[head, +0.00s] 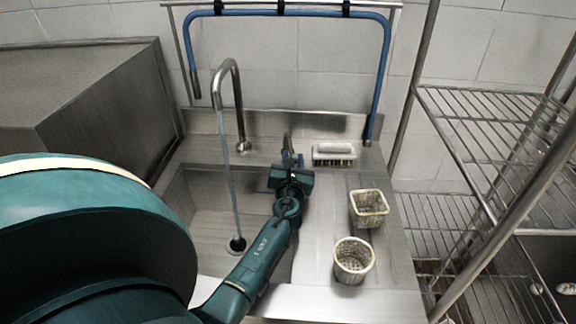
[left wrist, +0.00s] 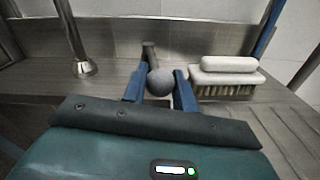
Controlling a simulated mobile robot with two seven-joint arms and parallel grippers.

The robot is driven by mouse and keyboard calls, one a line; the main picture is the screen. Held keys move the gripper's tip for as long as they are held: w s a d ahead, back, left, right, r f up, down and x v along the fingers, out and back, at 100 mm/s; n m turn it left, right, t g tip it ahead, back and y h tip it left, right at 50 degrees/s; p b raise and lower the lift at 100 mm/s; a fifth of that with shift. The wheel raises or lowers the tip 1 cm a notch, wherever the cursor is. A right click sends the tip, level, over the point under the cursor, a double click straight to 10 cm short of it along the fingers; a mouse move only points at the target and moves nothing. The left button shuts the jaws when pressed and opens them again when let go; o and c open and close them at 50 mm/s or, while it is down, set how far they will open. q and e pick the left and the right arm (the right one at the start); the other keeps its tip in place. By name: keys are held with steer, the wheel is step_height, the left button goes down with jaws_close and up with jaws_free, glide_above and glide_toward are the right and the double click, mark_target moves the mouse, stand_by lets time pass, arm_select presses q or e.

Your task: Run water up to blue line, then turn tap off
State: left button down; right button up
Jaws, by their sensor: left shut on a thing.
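A steel gooseneck tap (head: 229,90) stands behind the sink. A thin stream of water (head: 229,175) falls from its spout toward the dark round drain (head: 237,244). My left gripper (head: 288,163) is at the tap lever (head: 287,141), right of the spout. In the left wrist view its blue fingers (left wrist: 160,92) stand either side of the lever's grey ball knob (left wrist: 160,81), shut on it. My right gripper is out of view.
A white brush (head: 334,152) lies behind the drainboard, close right of the gripper. Two perforated baskets (head: 368,208) (head: 354,260) stand on the drainboard. A blue hose (head: 290,13) hangs on the rail above. Wire shelving (head: 480,110) stands at right.

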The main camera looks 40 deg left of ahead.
arm_select(q)
steer(key=shift+w+d+f+n+g+y+b, duration=0.1)
steer(key=shift+w+d+n+g+y+b, duration=0.35)
steer(key=shift+n+g+y+b, duration=0.2)
steer(key=shift+w+d+f+n+g+y+b, duration=0.1)
steer(key=shift+w+d+n+g+y+b, duration=0.25)
steer(key=shift+w+n+g+y, duration=0.3)
steer(key=shift+w+d+r+n+g+y+b, duration=0.2)
steer(key=shift+w+n+g+y+b, duration=0.35)
steer(key=shift+g+y+b, duration=0.3)
steer(key=c, duration=1.1)
jaws_free()
steer(key=shift+c, duration=0.2)
step_height(320, 180, up, 10)
steer(key=p, duration=0.2)
